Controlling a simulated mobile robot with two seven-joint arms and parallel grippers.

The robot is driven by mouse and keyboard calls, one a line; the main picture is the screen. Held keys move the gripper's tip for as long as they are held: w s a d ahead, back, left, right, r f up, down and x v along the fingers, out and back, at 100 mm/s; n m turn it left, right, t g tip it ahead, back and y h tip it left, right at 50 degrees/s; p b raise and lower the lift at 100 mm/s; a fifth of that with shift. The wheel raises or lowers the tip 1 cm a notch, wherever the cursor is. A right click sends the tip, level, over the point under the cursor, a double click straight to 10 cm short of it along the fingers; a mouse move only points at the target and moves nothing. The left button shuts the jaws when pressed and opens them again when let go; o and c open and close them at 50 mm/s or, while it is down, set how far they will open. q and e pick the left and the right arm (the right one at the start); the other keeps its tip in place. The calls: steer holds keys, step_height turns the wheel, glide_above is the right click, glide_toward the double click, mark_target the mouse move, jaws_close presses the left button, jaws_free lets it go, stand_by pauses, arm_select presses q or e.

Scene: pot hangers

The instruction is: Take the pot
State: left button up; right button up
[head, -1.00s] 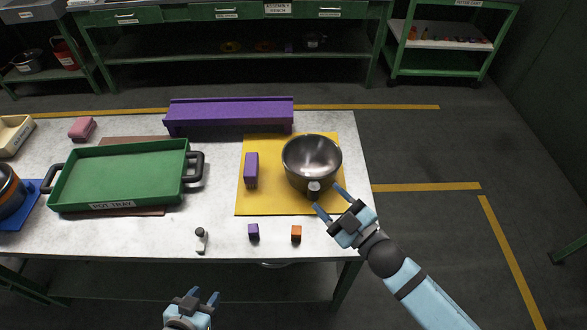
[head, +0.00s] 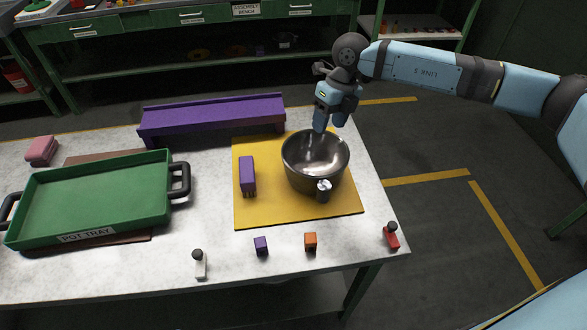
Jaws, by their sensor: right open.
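The pot (head: 314,172) is a round metal bowl-like vessel, upright on the yellow mat (head: 257,212), with a dark, silver-tipped handle (head: 323,191) towards me. My right gripper (head: 325,128) comes in from the upper right and points down at the pot's far rim. It is open. Its fingers overlap the rim in the picture, and I cannot tell whether they touch it. My left gripper is out of view.
A green pot tray (head: 95,240) with black handles stands at left. A purple rack (head: 210,120) lies along the back, and a purple block (head: 247,176) is left of the pot. Small purple (head: 261,246), orange (head: 310,242), white (head: 199,265) and red (head: 391,236) pieces line the front.

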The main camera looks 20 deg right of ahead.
step_height(320, 180, up, 2)
steer(key=h, duration=0.2)
glide_above(340, 142)
steer(key=a, duration=0.1)
steer(key=shift+m+t+h, duration=0.3)
steer(key=f, duration=0.8)
steer(key=shift+w+d, duration=0.2)
steer(key=shift+d, duration=0.2)
steer(key=f, duration=0.5)
steer(key=shift+s+d+f, duration=0.15)
steer(key=shift+s, duration=0.05)
jaws_close()
